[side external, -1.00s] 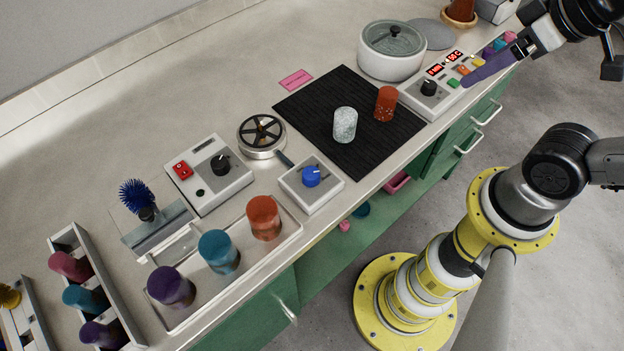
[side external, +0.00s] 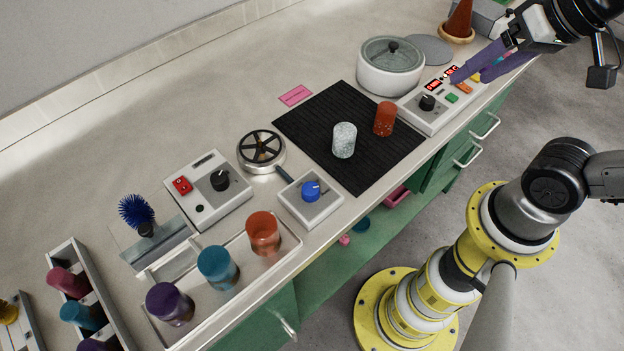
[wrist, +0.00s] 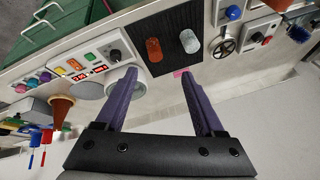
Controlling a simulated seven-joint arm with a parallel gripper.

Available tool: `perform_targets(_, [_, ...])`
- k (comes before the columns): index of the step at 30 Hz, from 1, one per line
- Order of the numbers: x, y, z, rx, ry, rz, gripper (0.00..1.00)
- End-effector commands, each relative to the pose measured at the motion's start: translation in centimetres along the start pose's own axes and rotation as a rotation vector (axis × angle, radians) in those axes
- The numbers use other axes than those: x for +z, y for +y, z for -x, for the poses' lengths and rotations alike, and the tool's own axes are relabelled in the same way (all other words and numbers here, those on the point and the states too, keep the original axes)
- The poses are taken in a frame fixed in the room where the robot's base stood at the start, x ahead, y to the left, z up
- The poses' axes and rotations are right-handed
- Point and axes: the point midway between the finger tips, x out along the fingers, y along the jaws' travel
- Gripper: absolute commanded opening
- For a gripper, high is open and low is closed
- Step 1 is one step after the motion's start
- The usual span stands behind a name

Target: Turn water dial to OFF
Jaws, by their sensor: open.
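A blue dial (side external: 311,191) with a pale pointer mark sits on a small white box (side external: 324,209) at the counter's front edge; I take it to be the water dial. Its label cannot be read. The blue dial also shows at the top right of the wrist view (wrist: 233,12). My gripper (side external: 470,77) has purple fingers spread apart with nothing between them. It is above the white control box with red displays at the upper right, well away from the blue dial. In the wrist view, my gripper (wrist: 158,74) points toward the counter, its fingers wide apart.
A black mat (side external: 300,123) carries a red and a speckled cylinder. A lidded pot (side external: 390,68) stands behind.

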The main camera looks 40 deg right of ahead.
Motion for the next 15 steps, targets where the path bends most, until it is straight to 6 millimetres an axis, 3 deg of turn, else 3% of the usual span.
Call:
perform_targets(7, [-3.6,-7.5,-1.9,-0.033,-0.243,-0.608,0.70])
perform_targets(12, [-4.3,-13.9,-6.7,0.075,-0.473,-0.934,0.70])
perform_targets(15, [-3.7,-16.6,-9.6,0.147,-0.562,-1.003,0.70])
